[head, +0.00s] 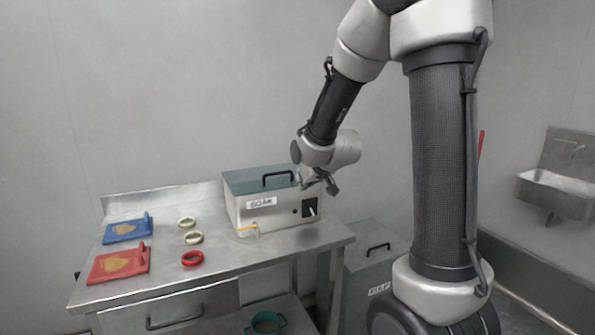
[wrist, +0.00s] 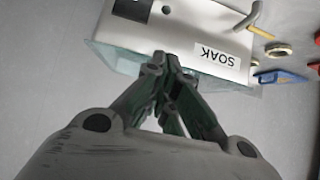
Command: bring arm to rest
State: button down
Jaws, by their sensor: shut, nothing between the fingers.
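My gripper (head: 331,187) is at the end of my arm, just right of and in front of the upper right part of a box labelled SOAK (head: 262,206). In the wrist view the fingers (wrist: 160,62) meet at their tips with nothing between them. The SOAK box (wrist: 185,30) appears upside down beyond the fingertips there. It has a teal lid with a black handle and a dark switch panel on its front. I cannot tell whether the fingertips touch the box.
The steel table (head: 215,270) holds a blue board (head: 122,231), a red board (head: 112,266), two pale rings and a red ring (head: 192,258). A lidded grey bin (head: 372,262) stands right of the table. A teal pot (head: 266,324) sits below. A sink (head: 560,190) is at far right.

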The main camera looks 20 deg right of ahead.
jog(key=s+f+g, duration=0.6)
jog(key=s, duration=0.6)
jog(key=s+r, duration=0.6)
jog(key=s, duration=0.4)
jog(key=s+r, duration=0.6)
jog(key=s, duration=0.4)
jog(key=shift+s+r, duration=0.35)
jog(key=shift+d, duration=0.2)
